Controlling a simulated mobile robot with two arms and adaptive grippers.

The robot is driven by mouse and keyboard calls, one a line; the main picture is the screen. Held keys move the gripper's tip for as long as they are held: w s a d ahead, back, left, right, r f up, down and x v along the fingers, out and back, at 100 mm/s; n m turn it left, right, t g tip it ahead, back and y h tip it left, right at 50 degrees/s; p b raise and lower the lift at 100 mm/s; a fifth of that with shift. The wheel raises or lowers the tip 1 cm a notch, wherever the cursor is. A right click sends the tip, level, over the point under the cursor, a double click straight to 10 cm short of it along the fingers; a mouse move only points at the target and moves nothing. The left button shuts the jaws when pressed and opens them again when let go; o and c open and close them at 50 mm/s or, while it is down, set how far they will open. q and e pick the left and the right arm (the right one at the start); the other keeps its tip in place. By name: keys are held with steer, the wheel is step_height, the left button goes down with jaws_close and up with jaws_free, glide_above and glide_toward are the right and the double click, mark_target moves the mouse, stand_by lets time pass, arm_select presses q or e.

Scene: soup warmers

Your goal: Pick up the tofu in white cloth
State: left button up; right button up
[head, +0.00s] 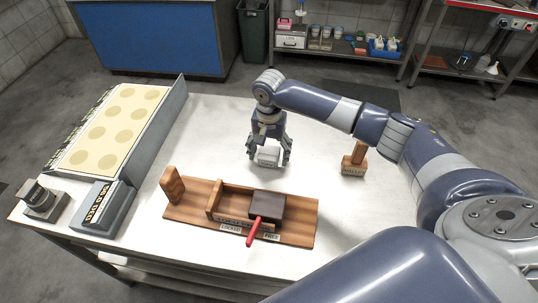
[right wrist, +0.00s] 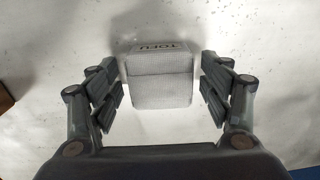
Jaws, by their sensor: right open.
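The tofu (head: 268,157) is a small white cloth-textured block on the metal table. In the right wrist view the tofu (right wrist: 160,76) shows its top face and a side marked "TOFU". My right gripper (head: 270,155) is above it, pointing down, with a finger on each side of the block. In the right wrist view my right gripper (right wrist: 160,92) is open, with a gap between each finger and the tofu; the left gap is narrower. My left gripper is not in view.
A wooden fixture (head: 190,212) with a dark block (head: 267,203) and red handle (head: 253,231) lies in front. A wooden mallet (head: 355,160) stands to the right. A panel with pale circles (head: 112,130) and a grey-blue box (head: 103,207) are at left. The table (head: 215,130) is clear around the tofu.

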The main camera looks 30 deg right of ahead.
steer(key=shift+c, duration=1.3)
steer(key=c, duration=0.9)
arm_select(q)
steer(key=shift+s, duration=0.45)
arm_select(e)
steer(key=shift+c, duration=0.2)
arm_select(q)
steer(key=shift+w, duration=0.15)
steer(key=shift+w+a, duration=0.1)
arm_select(e)
steer(key=shift+r, duration=0.15)
